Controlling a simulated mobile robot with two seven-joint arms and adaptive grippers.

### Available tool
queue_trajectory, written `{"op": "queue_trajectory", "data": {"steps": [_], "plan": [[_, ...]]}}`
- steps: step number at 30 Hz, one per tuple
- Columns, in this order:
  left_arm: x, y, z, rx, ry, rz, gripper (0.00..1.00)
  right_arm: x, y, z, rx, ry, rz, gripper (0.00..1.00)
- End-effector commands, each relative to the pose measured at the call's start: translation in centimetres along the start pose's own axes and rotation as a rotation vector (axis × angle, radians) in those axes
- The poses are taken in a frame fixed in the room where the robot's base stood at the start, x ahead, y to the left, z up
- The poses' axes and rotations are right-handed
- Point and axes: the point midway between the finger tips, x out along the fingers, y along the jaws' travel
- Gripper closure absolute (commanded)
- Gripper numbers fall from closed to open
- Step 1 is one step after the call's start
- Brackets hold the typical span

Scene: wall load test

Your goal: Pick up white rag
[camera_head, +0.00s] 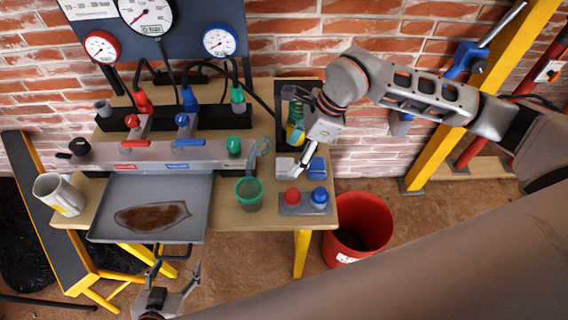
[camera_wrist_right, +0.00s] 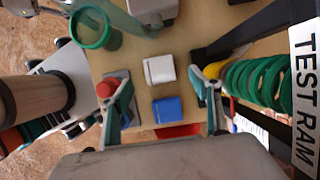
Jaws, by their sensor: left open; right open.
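The white rag (camera_head: 286,169) is a small folded square lying on the right part of the wooden table, beside a blue folded rag (camera_head: 317,168). In the right wrist view the white rag (camera_wrist_right: 159,69) lies above the blue rag (camera_wrist_right: 167,110). My right gripper (camera_head: 306,162) is low over the two rags, and its open fingers (camera_wrist_right: 162,88) stand on either side of them with nothing held. Its fingers partly cover the rags in the head view. My left gripper (camera_head: 175,275) is open and empty, in front of the table, far from the rags.
A block with red and blue buttons (camera_head: 305,203) sits just in front of the rags. A green-rimmed cup (camera_head: 249,193) stands to the left. Green and yellow items (camera_head: 295,125) stand behind. A grey tray (camera_head: 190,188), mug (camera_head: 59,195) and red bucket (camera_head: 358,229) are around.

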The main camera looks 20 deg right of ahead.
Motion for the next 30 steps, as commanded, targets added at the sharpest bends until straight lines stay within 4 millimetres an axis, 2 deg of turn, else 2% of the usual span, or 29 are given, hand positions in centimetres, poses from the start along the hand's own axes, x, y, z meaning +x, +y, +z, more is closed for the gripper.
{"op": "queue_trajectory", "data": {"steps": [5, 14, 21, 22, 25, 26, 30], "plan": [[-0.1, 0.2, 0.8, 0.0, -0.015, 0.003, 0.34, 1.3, 0.1, 0.0, 0.001, 0.0, 0.003, 0.38], [0.0, -0.1, -0.6, 0.002, 0.004, -0.001, 0.34, 5.3, 0.2, 0.0, 0.002, -0.001, 0.003, 0.38], [0.0, -0.2, -0.9, 0.002, 0.01, -0.002, 0.34, 5.6, 0.1, 0.0, 0.0, -0.002, 0.001, 0.38], [0.0, -0.2, -0.9, 0.002, 0.01, -0.002, 0.34, 5.6, 0.1, 0.0, 0.0, -0.002, 0.001, 0.43], [0.0, -0.2, -0.9, 0.002, 0.01, -0.002, 0.34, 5.6, 0.1, 0.0, 0.0, -0.001, 0.001, 0.69], [0.0, -0.2, -0.9, 0.002, 0.01, -0.002, 0.34, 5.6, 0.1, 0.0, 0.0, -0.001, 0.001, 0.72], [0.0, -0.2, -0.8, 0.001, 0.009, -0.002, 0.34, 5.6, 0.1, 0.0, 0.0, -0.001, 0.001, 0.72]]}}
